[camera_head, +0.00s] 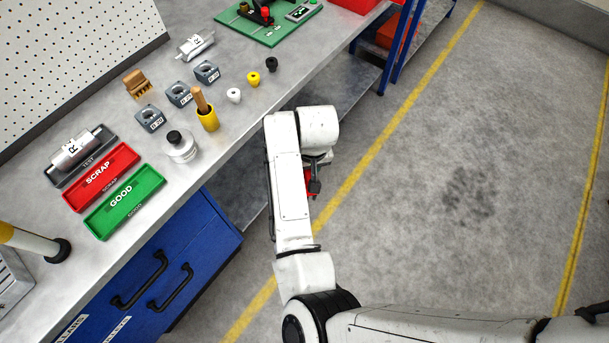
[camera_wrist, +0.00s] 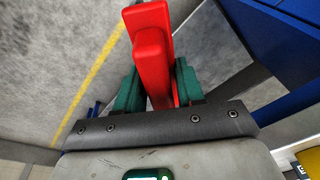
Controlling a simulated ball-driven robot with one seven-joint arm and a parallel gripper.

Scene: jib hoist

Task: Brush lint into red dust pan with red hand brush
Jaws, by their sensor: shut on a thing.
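My gripper (camera_wrist: 158,85) is shut on a red hand tool (camera_wrist: 150,50), which I take to be the red hand brush. The tool stands between the two green fingers in the wrist view. Its bristles are not visible. In the head view, a small red part of it (camera_head: 309,182) shows beside my arm, out over the floor to the right of the bench; the arm hides most of the gripper. I cannot make out the red dust pan or any lint in either view.
Blue drawers (camera_head: 170,265) stand below. The floor (camera_head: 460,150) to the right is clear.

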